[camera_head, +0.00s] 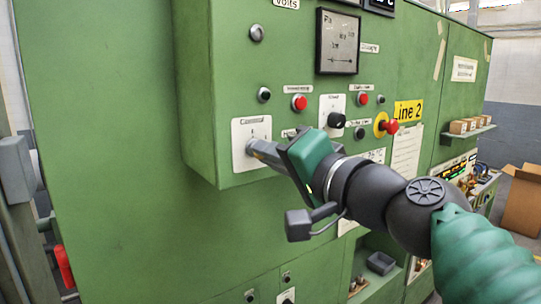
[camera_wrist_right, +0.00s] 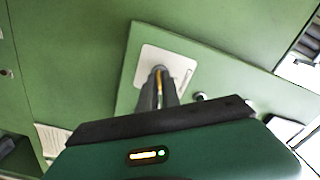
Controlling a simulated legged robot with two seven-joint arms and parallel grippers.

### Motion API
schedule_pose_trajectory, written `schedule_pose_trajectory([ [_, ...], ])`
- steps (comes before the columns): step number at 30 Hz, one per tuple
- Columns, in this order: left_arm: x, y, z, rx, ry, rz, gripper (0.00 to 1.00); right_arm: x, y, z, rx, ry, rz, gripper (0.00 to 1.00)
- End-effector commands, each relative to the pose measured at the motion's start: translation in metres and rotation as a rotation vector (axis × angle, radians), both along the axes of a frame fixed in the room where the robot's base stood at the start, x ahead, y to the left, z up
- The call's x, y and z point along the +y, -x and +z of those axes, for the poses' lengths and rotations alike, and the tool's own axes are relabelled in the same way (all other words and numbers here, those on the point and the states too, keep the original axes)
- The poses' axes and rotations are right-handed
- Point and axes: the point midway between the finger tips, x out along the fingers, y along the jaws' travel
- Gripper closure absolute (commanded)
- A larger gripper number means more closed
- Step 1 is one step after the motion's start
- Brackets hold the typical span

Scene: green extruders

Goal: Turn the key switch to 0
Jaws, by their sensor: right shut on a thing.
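The key switch sits on a white square plate (camera_head: 240,131) at the lower left of the green control box. The plate also shows in the right wrist view (camera_wrist_right: 186,66). My right gripper (camera_head: 253,147) reaches in from the right with its fingertips at this plate. In the right wrist view my fingers (camera_wrist_right: 159,76) are close together on the switch at the plate's middle. The key itself is mostly hidden by the fingers, so I cannot read its position. My left gripper is not in view.
Close to the right are a red button (camera_head: 299,103), a black rotary knob (camera_head: 336,120) and a red emergency stop (camera_head: 389,127) on yellow. A gauge (camera_head: 338,42) is above. A shelf with small boxes (camera_head: 462,126) and a cardboard box (camera_head: 522,200) stand far right.

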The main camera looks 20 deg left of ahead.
Motion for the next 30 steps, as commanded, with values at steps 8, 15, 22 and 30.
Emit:
schedule_pose_trajectory([
  [8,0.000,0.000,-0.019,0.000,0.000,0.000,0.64,0.001,0.000,-0.006,-0.103,0.083,0.003,1.00],
  [15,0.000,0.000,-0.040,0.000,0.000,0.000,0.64,0.001,-0.001,-0.008,-0.265,0.210,0.002,1.00],
  [22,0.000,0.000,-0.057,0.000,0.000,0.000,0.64,0.001,-0.001,-0.008,-0.437,0.345,0.002,1.00],
  [30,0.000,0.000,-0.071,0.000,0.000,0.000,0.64,0.001,-0.001,-0.007,-0.621,0.490,0.002,1.00],
])
